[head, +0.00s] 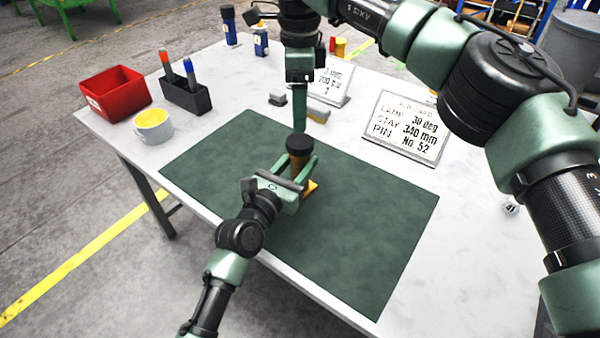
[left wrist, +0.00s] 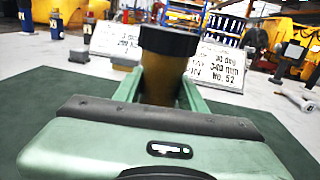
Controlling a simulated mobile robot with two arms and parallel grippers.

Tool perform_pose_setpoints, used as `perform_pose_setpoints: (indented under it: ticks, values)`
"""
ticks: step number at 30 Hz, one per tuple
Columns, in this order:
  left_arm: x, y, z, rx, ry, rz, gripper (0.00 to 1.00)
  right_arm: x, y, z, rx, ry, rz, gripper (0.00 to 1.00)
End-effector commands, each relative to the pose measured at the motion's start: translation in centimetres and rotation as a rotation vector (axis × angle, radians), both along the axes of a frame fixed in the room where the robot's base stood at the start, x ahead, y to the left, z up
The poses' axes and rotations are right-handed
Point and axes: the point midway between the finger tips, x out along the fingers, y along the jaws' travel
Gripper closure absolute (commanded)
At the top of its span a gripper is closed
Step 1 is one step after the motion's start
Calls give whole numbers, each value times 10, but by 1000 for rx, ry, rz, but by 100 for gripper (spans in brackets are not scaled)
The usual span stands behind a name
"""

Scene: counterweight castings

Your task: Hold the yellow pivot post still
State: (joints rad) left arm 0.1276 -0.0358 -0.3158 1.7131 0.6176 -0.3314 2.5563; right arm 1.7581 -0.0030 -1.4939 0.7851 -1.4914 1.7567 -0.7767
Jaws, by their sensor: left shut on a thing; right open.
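The yellow pivot post (head: 298,164) stands upright on the dark green mat (head: 370,225), with a wide black cap (head: 299,145) on top and a bit of yellow at its foot. My left gripper (head: 303,166) is shut on the post, one finger on each side below the cap. In the left wrist view the post (left wrist: 162,78) rises between the two green fingers; its lower part is hidden behind the gripper body. My right gripper (head: 299,128) points down just above and behind the cap; it is open and empty, though its fingers overlap in this view.
A red bin (head: 115,93), a mug with yellow inside (head: 153,127) and a black marker holder (head: 186,96) stand at the left. Two sign cards (head: 408,127) (head: 333,82) and small grey blocks (head: 277,98) lie beyond the mat. The mat's near right part is clear.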

Motion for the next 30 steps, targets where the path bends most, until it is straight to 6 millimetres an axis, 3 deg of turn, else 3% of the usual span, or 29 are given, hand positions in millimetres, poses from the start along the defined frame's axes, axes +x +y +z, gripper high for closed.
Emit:
perform_pose_setpoints:
  ticks: [6, 12, 18, 30]
  values:
    - [0, 1, -1, 1, 2, 1, 100, 0, 0, 0, 1, 2, 480, 28]
    - [0, 1, -1, 1, 2, 1, 100, 0, 0, 0, 1, 1, 795, 28]
    - [0, 1, -1, 1, 2, 1, 100, 0, -1, 0, 1, 0, 925, 28]
    - [0, 1, -1, 1, 2, 1, 100, 0, -1, -2, 1, 1, 936, 28]
